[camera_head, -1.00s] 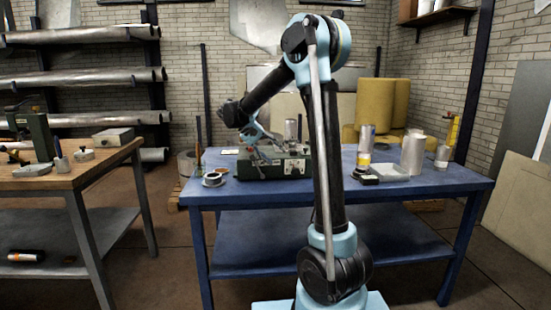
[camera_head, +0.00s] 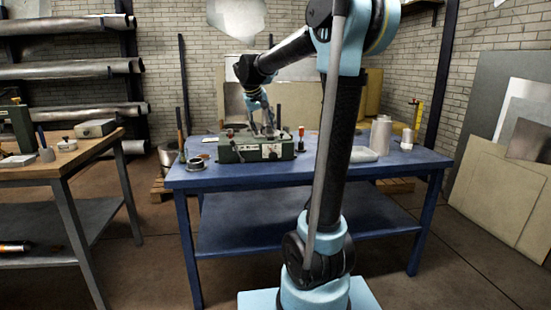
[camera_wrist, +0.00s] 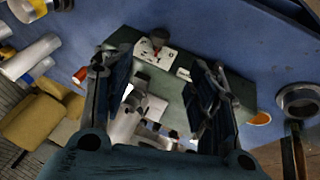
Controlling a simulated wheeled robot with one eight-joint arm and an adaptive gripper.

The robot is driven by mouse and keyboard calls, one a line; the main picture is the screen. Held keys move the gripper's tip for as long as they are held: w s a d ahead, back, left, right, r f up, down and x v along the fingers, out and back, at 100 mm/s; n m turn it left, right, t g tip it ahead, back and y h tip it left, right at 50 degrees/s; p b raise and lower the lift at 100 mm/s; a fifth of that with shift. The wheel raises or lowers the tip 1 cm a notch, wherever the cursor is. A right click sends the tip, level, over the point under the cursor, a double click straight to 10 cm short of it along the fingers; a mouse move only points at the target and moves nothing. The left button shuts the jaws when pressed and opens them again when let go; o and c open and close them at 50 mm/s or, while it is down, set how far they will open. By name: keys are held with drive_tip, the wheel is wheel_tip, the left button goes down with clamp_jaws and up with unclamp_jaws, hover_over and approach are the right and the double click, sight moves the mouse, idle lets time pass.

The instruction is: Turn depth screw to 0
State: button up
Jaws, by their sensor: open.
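A green bench machine (camera_head: 228,153) stands on the blue table, with a white marked plate (camera_head: 272,151) on its front. In the wrist view the green body (camera_wrist: 190,98) lies below my gripper, and a dark round knob (camera_wrist: 158,38) sits on the white plate (camera_wrist: 150,58). The knob looks like the depth screw, but its setting is too small to read. My gripper (camera_wrist: 160,80) is open and empty, its fingers apart on either side of the machine's metal parts (camera_wrist: 130,118). The knob lies beyond the fingertips, apart from them. In the head view my gripper (camera_head: 266,125) hangs over the machine.
The blue table (camera_head: 210,178) has a dark ring-shaped part (camera_head: 196,163) at its left end. Metal cylinders (camera_head: 380,135) and a pale tray (camera_head: 362,155) stand on the right. A wooden bench (camera_head: 75,157) is at left.

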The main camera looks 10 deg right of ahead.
approach(272, 153)
drive_tip(key=x, duration=1)
drive_tip(key=shift+w+d, duration=0.1)
drive_tip(key=c, duration=1)
